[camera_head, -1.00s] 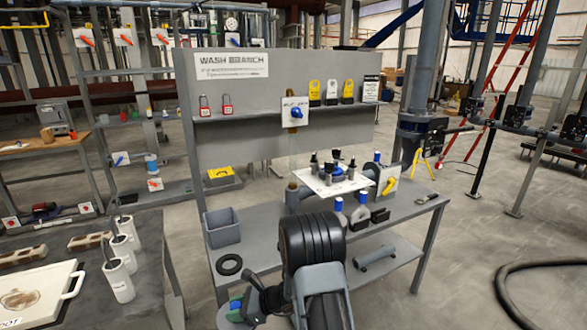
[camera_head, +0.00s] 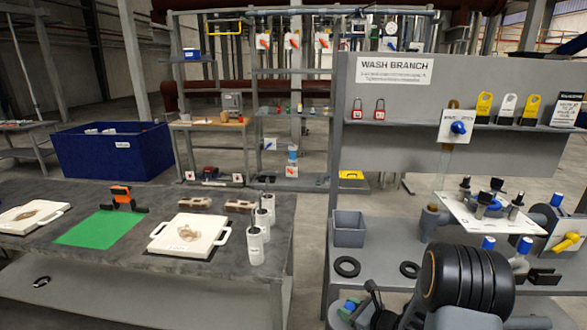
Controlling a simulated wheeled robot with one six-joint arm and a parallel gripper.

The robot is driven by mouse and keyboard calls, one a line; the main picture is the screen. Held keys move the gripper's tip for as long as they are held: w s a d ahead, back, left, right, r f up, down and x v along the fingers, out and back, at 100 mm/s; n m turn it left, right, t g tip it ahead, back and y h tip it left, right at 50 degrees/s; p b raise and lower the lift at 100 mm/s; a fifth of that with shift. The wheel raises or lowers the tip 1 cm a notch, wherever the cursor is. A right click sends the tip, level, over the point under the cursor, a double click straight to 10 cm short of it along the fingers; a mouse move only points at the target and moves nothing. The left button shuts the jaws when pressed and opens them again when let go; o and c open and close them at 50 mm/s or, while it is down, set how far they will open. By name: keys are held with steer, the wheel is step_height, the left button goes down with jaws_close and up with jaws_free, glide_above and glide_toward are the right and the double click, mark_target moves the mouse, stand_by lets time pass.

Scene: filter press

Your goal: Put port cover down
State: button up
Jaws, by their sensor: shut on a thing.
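I cannot pick out the port cover for sure in the camera_head view. My arm rises at the lower right, with a thick black ribbed part in front of the wash bench. I cannot make out my gripper's fingertips or anything between them. The black ribbed part hides a piece of the bench top and whatever lies directly behind it.
The wash bench (camera_head: 385,262) carries a grey bin (camera_head: 349,228), a black ring (camera_head: 347,267) and a tilted white plate (camera_head: 460,214) with several dark fittings. Left, a dark table holds a green mat (camera_head: 100,228), a white tray (camera_head: 160,241) and several white canisters (camera_head: 255,243).

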steer(key=m+h, duration=0.1)
steer(key=m+t+h, duration=0.1)
steer(key=shift+s+m+t, duration=0.25)
steer(key=shift+m+t, duration=0.05)
steer(key=shift+s+a+f+m+h, duration=0.2)
steer(key=shift+s+f+m+h, duration=0.15)
steer(key=shift+m+h, duration=0.2)
steer(key=shift+w+d+r+m+t+h, duration=0.15)
steer(key=shift+r+m+h, duration=0.1)
steer(key=shift+r, duration=0.15)
steer(key=shift+w+d+r+m+t+h, duration=0.1)
steer(key=shift+w+r+t+h, duration=0.15)
steer(key=shift+r, duration=0.2)
steer(key=shift+w+d+r+m+t+h, duration=0.15)
steer(key=shift+r+m+h, duration=0.1)
steer(key=shift+r, duration=0.15)
steer(key=r, duration=0.5)
steer(key=w+a+r, duration=0.1)
steer(key=r, duration=0.2)
steer(key=shift+w+a, duration=0.1)
steer(key=shift+a+r, duration=0.25)
steer(key=shift+r, duration=0.1)
